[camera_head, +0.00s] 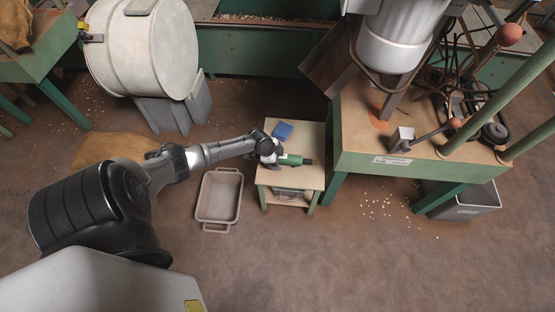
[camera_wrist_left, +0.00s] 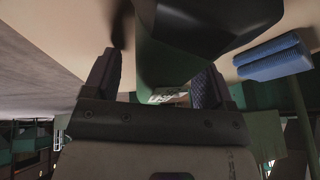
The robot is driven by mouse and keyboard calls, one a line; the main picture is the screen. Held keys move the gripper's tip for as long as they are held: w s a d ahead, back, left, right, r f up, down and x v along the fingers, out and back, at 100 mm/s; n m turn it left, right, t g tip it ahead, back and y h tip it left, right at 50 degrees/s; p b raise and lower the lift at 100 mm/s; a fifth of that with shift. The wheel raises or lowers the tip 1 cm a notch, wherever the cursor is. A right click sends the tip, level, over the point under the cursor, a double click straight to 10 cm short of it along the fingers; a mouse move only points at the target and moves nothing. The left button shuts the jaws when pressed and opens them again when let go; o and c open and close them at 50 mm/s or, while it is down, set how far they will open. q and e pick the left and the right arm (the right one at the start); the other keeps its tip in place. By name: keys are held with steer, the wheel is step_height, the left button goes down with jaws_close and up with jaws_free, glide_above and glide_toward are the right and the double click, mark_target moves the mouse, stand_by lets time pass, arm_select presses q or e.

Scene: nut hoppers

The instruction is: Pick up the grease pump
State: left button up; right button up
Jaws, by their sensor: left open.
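The grease pump (camera_head: 293,160), green with a dark end, lies on the small wooden table (camera_head: 290,180) in the head view. My left gripper (camera_head: 272,160) is at the pump's left end, low over the tabletop. In the left wrist view the pump's green, labelled body (camera_wrist_left: 160,68) shows between the two spread fingers of my left gripper (camera_wrist_left: 155,80), with a large black part above it. The fingers are open, and I cannot tell whether they touch the pump. The gripper hides part of the pump in the head view. My right gripper is not in view.
A blue block (camera_head: 282,130) lies on the same table behind the pump; it also shows in the left wrist view (camera_wrist_left: 272,57). A beige tub (camera_head: 219,197) stands on the floor to the left. A green-legged workbench (camera_head: 420,160) with machinery stands close on the right.

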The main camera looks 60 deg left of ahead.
arm_select(q)
steer(key=shift+c, duration=0.3)
steer(key=shift+a, duration=0.1)
steer(key=c, duration=0.3)
steer(key=shift+r, duration=0.1)
steer(key=c, duration=1)
step_height(320, 180, up, 8)
steer(key=p, duration=0.5)
steer(key=shift+r, duration=0.1)
steer(key=shift+r+p, duration=0.4)
steer(key=shift+r, duration=0.5)
